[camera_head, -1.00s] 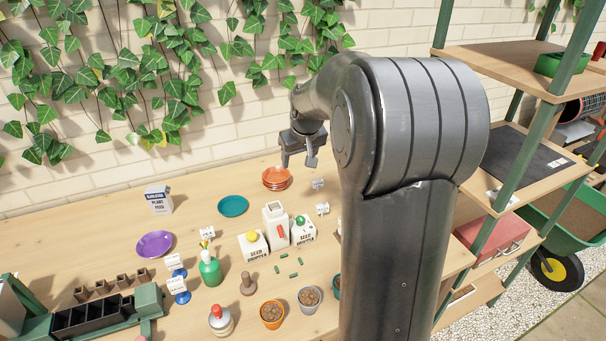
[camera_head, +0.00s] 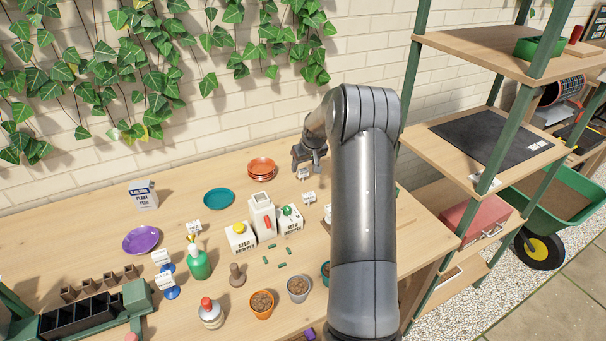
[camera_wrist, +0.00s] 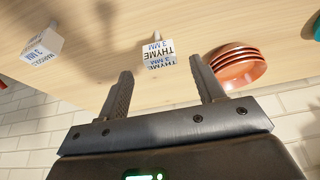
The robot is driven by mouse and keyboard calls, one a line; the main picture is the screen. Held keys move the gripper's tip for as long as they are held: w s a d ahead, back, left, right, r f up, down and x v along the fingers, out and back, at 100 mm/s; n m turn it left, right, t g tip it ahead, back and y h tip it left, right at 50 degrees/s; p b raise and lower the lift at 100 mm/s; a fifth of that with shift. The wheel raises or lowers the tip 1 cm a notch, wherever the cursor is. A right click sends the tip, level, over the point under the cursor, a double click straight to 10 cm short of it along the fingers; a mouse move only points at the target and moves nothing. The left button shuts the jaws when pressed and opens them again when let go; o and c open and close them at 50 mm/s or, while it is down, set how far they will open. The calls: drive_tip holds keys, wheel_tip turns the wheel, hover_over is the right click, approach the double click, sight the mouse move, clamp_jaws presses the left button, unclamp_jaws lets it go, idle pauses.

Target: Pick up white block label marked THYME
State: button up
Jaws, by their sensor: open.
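The white THYME block label (camera_wrist: 158,53) sits on the wooden table in the wrist view, its printed face toward me and a short pale stem behind it. In the head view a small white block (camera_head: 303,173), likely the same one, is just below my gripper (camera_head: 309,157). My gripper (camera_wrist: 163,72) is open and empty. Its two fingers point toward the THYME block, which shows between and beyond the tips. I cannot tell the exact gap.
Another white block label (camera_wrist: 42,45) stands to the left in the wrist view. Stacked terracotta saucers (camera_wrist: 237,68) are close on the right. Seed dropper boxes (camera_head: 240,238), a teal saucer (camera_head: 219,198) and small pots (camera_head: 262,304) stand on the table (camera_head: 185,190).

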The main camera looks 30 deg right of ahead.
sight(303, 170)
drive_tip(key=shift+x, duration=3.05)
drive_tip(key=shift+s, duration=0.1)
drive_tip(key=shift+c, duration=0.3)
drive_tip(key=c, duration=1)
drive_tip(key=shift+r, duration=0.15)
